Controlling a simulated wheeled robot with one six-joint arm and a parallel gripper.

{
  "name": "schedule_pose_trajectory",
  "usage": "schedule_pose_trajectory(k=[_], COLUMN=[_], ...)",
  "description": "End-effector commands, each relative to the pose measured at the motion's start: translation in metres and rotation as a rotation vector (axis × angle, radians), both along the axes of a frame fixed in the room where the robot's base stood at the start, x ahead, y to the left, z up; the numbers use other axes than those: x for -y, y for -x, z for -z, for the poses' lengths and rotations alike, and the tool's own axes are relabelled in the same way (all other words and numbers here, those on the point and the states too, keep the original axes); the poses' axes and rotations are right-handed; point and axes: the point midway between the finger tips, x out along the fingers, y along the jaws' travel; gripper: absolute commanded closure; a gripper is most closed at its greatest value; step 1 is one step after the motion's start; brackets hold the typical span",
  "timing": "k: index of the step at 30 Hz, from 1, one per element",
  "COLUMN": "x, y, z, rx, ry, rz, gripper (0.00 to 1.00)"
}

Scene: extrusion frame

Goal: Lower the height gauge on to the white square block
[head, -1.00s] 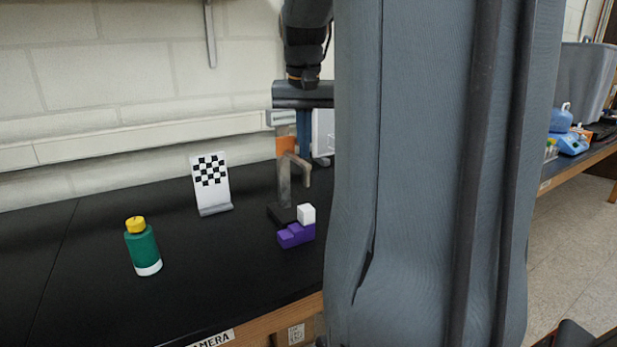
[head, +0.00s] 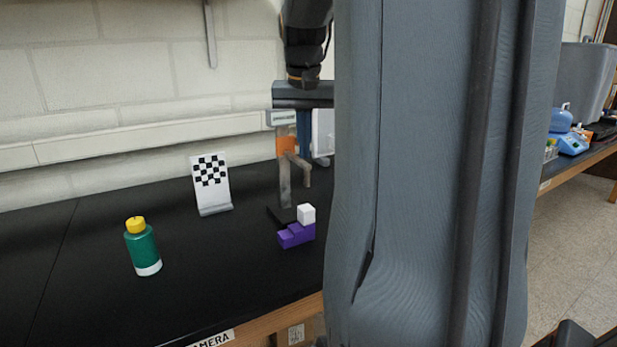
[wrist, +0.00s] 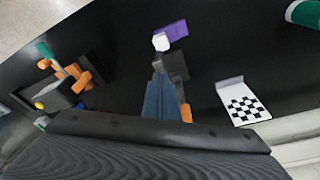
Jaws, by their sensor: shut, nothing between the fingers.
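The height gauge (head: 285,187) is a grey column with an orange slider (head: 286,145), a side jaw and a dark base, standing behind the blocks. The white square block (head: 306,214) sits on top of a purple stepped block (head: 290,238); it also shows in the wrist view (wrist: 161,41). The gauge's jaw is above and behind the white block, apart from it in the head view. My gripper (head: 304,130) has blue fingers, shut and empty, just right of the orange slider. The fingers also show in the wrist view (wrist: 162,98). Whether they touch the gauge is unclear.
A checkerboard stand (head: 211,182) is to the left, and a green bottle with a yellow cap (head: 142,248) is nearer the front. An orange and grey item (wrist: 68,80) lies left in the wrist view. The black bench (head: 90,270) is clear around the bottle.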

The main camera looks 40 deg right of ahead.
Motion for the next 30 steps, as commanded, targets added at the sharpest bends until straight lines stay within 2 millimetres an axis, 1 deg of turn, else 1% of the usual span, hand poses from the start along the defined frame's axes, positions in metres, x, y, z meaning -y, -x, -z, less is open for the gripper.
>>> schedule_pose_trajectory(k=[8,30], x=[0.000,0.000], y=[0.000,0.000], z=[0.001,0.021], rx=[0.000,-0.001], ry=[0.000,-0.001], rz=[0.000,0.000], gripper=[1.00,1.00])
